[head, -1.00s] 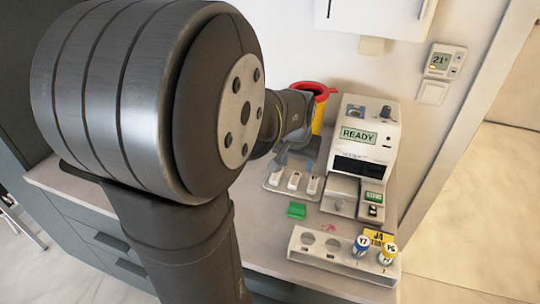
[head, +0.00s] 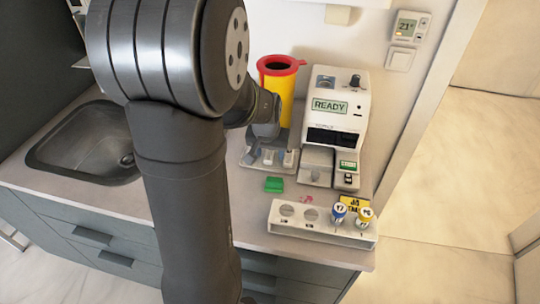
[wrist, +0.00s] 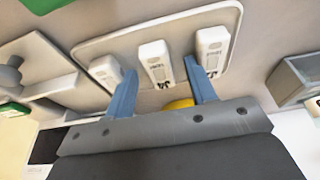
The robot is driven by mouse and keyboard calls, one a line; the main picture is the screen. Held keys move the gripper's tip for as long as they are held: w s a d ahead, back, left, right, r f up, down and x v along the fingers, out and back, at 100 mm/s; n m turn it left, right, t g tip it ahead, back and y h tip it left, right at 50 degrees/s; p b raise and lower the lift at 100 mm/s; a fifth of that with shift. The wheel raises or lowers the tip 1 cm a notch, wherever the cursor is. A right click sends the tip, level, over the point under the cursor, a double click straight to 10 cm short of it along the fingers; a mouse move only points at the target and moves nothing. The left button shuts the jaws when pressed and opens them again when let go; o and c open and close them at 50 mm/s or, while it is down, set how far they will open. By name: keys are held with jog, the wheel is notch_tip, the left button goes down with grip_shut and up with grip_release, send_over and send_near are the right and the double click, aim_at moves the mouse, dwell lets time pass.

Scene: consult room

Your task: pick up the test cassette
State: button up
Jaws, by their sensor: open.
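Three white test cassettes lie side by side on a pale tray (wrist: 90,45): the left one (wrist: 105,69), the middle one (wrist: 156,62) and the right one (wrist: 212,50) in the wrist view. My gripper (wrist: 162,80) is open, with its two blue fingers apart. In the wrist view the middle cassette shows between the fingertips. I cannot tell whether the fingers touch any cassette. In the head view the tray (head: 246,160) sits in front of the yellow bin, and my gripper (head: 268,152) is over it, hiding part of it and the cassettes.
The analyser (head: 336,110) reading READY stands right of the tray. A yellow bin with a red rim (head: 278,88) is behind. A green block (head: 273,184) and a white rack (head: 300,228) with two capped tubes lie in front. A sink (head: 85,145) is at left.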

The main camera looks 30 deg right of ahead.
jog(key=c, duration=1.1)
jog(key=shift+o, duration=0.2)
jog(key=shift+r, duration=0.1)
